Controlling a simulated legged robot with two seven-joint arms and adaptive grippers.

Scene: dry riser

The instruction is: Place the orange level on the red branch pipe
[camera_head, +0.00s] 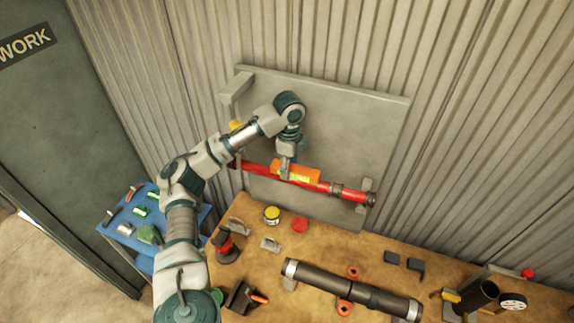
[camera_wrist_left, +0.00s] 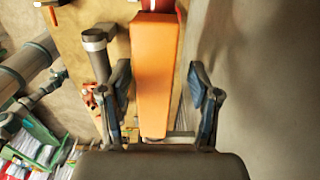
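The orange level (camera_head: 303,174) lies along the top of the red branch pipe (camera_head: 325,187), which runs slightly downhill to the right across the grey board. The level looks in line with the pipe; exact contact beneath it cannot be seen. My left gripper (camera_head: 285,168) is at the level's left part, reaching down from above. In the left wrist view the orange level (camera_wrist_left: 156,80) lies between the two spread fingers, with a visible gap on each side. The red pipe (camera_wrist_left: 158,5) shows at the top edge there. My right gripper is in neither view.
The wooden bench (camera_head: 330,243) below holds a dark pipe (camera_head: 350,290), a yellow-lidded tin (camera_head: 272,214), a red disc (camera_head: 300,224) and clamps. A blue tray (camera_head: 150,225) with small items stands left. A bracket (camera_head: 238,84) juts from the board's upper left.

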